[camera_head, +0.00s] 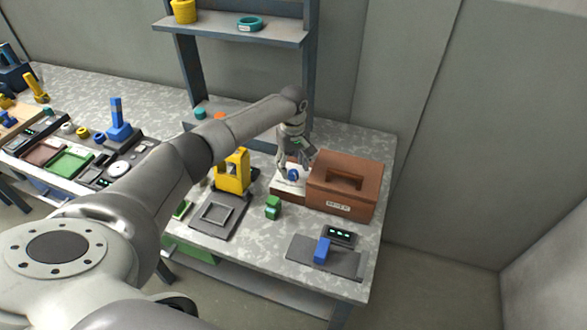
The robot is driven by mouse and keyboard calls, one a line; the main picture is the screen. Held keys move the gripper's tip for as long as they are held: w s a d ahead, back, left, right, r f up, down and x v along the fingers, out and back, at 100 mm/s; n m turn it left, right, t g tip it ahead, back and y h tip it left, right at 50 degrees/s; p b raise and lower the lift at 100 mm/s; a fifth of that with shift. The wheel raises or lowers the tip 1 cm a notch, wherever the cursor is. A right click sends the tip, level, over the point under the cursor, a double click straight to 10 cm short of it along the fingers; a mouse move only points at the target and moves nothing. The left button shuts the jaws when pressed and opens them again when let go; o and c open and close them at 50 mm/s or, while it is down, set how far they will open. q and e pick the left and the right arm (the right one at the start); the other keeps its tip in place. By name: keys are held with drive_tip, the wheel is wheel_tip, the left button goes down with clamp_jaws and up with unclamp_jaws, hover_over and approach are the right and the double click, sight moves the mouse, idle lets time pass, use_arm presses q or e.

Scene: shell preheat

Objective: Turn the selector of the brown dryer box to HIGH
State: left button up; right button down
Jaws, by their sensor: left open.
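The brown dryer box (356,187) stands on the right part of the grey speckled table, with a recessed dark slot in its top and a small label on its front. A white panel (288,186) with a blue selector knob (293,175) sits at its left side. My left gripper (293,168) points down at the blue knob, its open fingers around or just above it. I cannot tell whether they touch it. The knob's setting and any markings are too small to read. My right gripper is not in view.
A yellow fixture (232,174), a green block (273,207) and a grey frame plate (215,215) stand left of the box. A dark pad with a blue block (321,250) and lit display (340,234) lies in front. A shelf (235,34) stands behind.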

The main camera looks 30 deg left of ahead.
sight(293, 172)
use_arm(q)
drive_tip(key=shift+f, duration=1.55)
drive_tip(key=c, duration=1.1)
drive_tip(key=shift+o, duration=0.2)
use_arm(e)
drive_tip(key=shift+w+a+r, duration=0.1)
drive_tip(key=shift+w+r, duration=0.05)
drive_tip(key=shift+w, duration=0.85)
